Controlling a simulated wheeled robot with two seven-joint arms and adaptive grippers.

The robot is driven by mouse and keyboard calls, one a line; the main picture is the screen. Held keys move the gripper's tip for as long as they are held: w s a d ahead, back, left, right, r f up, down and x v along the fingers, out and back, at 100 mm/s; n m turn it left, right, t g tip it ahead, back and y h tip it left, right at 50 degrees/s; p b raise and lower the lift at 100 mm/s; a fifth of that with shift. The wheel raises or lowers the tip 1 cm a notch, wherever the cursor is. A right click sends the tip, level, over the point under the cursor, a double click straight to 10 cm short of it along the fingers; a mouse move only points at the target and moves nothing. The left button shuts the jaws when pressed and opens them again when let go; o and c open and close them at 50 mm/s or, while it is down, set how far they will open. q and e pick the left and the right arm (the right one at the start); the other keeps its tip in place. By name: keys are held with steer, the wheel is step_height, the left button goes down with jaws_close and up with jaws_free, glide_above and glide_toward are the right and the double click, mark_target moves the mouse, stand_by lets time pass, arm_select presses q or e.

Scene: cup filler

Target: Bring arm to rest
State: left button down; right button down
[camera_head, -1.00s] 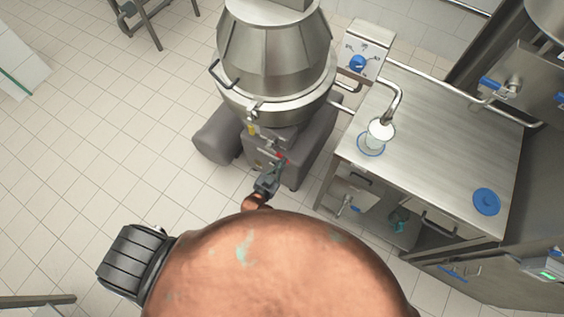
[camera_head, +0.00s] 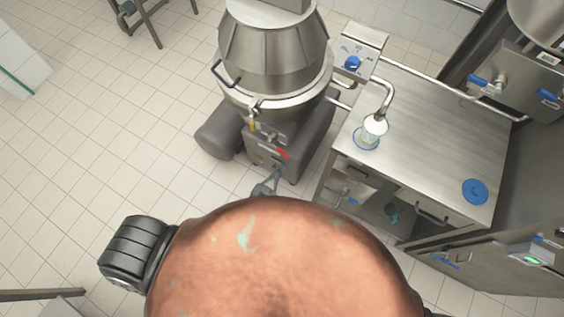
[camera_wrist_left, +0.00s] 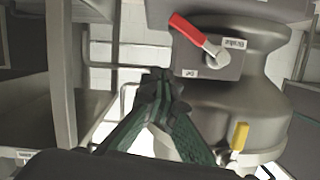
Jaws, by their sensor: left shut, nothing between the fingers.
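My left gripper (camera_head: 266,187) shows just past the top edge of my copper-coloured body in the head view, in front of the base of the large steel machine (camera_head: 272,60). Most of its arm is hidden behind my body. In the left wrist view the green-grey fingers (camera_wrist_left: 158,82) meet at the tips. They are shut and empty. A red lever (camera_wrist_left: 192,30) and a yellow handle (camera_wrist_left: 239,136) on the machine lie behind and to the right of them, and I see no contact. My right gripper is out of view.
A steel table (camera_head: 431,140) stands at right, with a clear cup (camera_head: 373,130) under a spout and a blue lid (camera_head: 475,191). A control box with a blue knob (camera_head: 353,62) stands beside the machine. Tiled floor (camera_head: 110,150) at left is free.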

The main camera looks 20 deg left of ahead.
arm_select(q)
steer(key=shift+s+a+r, duration=0.1)
steer(key=shift+s+r, duration=0.05)
steer(key=shift+s, duration=0.55)
